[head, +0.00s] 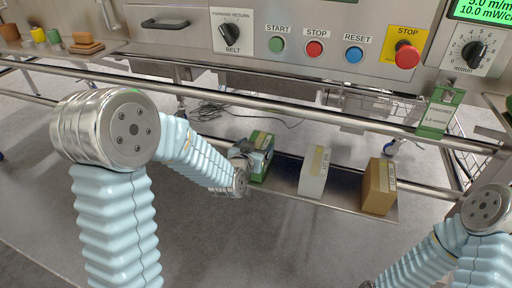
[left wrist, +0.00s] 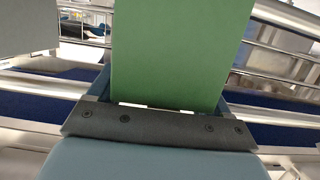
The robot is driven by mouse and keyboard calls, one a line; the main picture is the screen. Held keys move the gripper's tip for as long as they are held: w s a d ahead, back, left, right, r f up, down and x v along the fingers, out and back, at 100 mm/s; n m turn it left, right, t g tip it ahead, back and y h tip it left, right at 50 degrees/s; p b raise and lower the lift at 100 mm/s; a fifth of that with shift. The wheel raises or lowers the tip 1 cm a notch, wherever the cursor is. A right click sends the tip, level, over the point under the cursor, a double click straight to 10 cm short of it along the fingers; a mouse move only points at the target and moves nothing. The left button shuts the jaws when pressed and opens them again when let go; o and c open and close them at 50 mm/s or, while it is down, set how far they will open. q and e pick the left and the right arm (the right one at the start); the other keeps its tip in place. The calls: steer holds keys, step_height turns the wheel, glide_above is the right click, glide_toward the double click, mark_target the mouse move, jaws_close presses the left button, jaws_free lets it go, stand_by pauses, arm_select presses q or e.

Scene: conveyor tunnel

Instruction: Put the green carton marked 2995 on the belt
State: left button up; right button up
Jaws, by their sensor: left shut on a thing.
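In the left wrist view the carton's plain green face (left wrist: 170,50) rises from between the jaws. I cannot tell whether the carton still touches the shelf. My right arm shows at lower right, but its gripper is out of view.
A white carton (head: 314,172) and a brown carton (head: 379,187) stand to the right on the shelf. A long metal rail (head: 300,112) runs above them. The control panel has a belt knob (head: 232,32) and push buttons.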

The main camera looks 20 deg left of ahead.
arm_select(q)
steer(key=shift+f, duration=0.1)
steer(key=o, duration=1.7)
steer(key=shift+o, duration=0.2)
